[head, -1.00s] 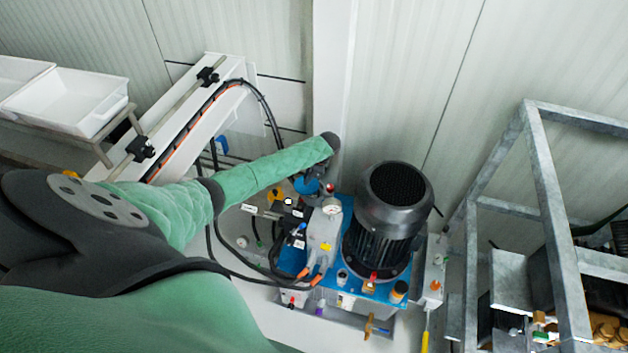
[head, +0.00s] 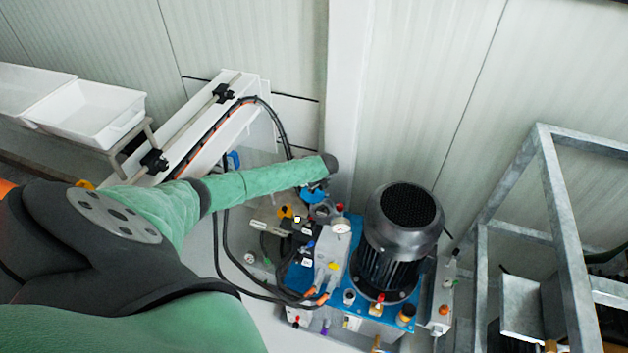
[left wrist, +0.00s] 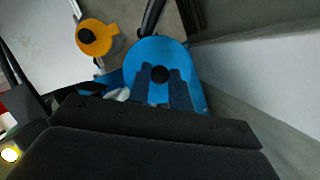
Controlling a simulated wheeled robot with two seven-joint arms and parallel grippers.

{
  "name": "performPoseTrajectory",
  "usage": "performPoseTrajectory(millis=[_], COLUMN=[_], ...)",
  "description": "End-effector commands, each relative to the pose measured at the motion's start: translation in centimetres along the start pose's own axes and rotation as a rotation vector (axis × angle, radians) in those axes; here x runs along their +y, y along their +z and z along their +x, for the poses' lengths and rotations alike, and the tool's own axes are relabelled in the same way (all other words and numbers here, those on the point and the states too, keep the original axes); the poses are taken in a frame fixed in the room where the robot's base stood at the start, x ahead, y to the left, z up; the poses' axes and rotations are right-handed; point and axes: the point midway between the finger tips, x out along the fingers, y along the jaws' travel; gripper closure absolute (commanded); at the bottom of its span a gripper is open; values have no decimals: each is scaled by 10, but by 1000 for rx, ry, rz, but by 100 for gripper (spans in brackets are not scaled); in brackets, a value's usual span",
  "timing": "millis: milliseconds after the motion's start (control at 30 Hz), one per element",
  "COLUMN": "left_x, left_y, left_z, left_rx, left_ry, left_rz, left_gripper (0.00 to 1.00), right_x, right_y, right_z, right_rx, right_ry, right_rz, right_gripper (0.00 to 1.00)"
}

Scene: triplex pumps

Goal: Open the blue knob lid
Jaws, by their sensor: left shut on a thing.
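The blue knob lid (left wrist: 155,52) is a round blue disc with a small black knob (left wrist: 160,74) in its middle, seen in the left wrist view. My left gripper (left wrist: 164,88) has its dark fingers on both sides of the knob and is shut on it. The lid appears seated and flat, though its underside is hidden. In the head view, blue parts (head: 313,195) show just below the end of my green left arm; the arm hides most of the gripper there. My right gripper is in neither view.
A large black motor (head: 401,225) stands right of the lid. A pressure gauge (head: 341,225) is close by. A yellow-orange cap (left wrist: 97,38) sits left of the lid. Black hoses run at the left, and a pale wall post (head: 345,100) stands behind. A metal frame (head: 562,230) is at the right.

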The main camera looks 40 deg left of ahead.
Motion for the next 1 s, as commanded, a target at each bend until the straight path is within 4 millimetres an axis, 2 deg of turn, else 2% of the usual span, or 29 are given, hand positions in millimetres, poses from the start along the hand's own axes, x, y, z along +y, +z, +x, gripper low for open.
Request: performPoseTrajectory(millis=[400,867,900,1000], left_x=[-5,-6,-6,-6], left_y=[5,5,5,5], left_z=[3,3,3,3], left_rx=[1,2,2,1], left_ry=[-56,-61,-61,-61], left_rz=[136,147,147,147], left_gripper=[100,100,75,58], right_x=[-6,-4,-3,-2], right_y=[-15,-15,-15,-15], right_z=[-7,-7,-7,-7], right_rx=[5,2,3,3], right_ry=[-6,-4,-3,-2], right_rz=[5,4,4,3], right_gripper=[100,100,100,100])
